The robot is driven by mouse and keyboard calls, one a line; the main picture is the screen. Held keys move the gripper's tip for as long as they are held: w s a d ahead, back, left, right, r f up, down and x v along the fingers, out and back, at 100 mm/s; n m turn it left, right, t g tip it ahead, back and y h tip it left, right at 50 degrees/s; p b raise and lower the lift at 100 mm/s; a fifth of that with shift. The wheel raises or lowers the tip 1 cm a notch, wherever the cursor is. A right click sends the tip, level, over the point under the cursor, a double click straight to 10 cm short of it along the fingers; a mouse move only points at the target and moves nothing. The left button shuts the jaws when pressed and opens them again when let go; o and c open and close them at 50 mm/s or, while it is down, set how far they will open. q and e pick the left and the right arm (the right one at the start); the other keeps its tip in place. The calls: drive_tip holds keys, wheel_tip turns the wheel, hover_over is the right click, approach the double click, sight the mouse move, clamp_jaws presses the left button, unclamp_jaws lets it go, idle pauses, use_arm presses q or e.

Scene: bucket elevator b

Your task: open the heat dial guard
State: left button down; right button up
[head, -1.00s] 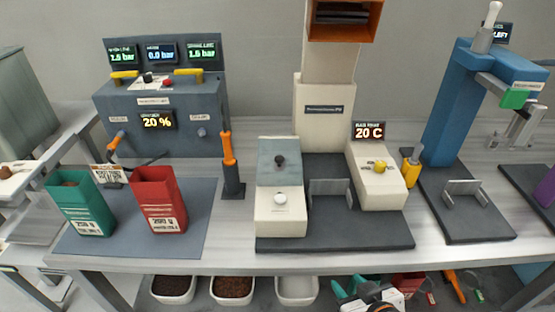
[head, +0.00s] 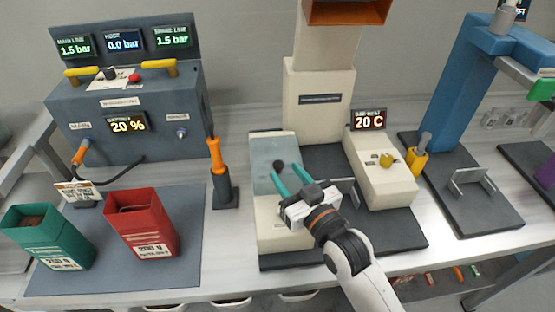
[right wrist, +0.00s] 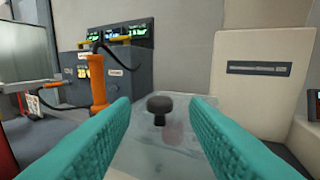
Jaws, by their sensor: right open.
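The heat dial guard (head: 263,152) is a clear, pale cover over the back part of the cream left block of the middle machine. A dark knob (head: 279,164) stands on it. It lies flat and looks closed. My right gripper (head: 286,176) is open above this block, its two teal fingers pointing at the knob. In the right wrist view the dark knob (right wrist: 160,106) stands straight ahead between the open fingers, apart from both, with the clear guard (right wrist: 152,145) under it. The white knob at the block's front is hidden by my gripper. My left gripper is out of view.
Right of the guard stand a metal bracket (head: 345,190) and a cream block with a yellow knob (head: 386,160). An orange-handled lever (head: 217,160) stands left of the guard. A red bag (head: 141,224) and a green bag (head: 48,237) stand further left.

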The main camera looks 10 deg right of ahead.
sight(281, 167)
drive_tip(key=x, duration=0.4)
drive_tip(key=shift+w+a, duration=0.1)
drive_tip(key=shift+w, duration=0.2)
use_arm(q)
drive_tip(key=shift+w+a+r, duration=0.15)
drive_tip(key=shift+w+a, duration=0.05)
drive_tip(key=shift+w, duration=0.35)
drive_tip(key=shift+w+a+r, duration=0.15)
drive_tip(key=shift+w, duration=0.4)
use_arm(e)
clamp_jaws()
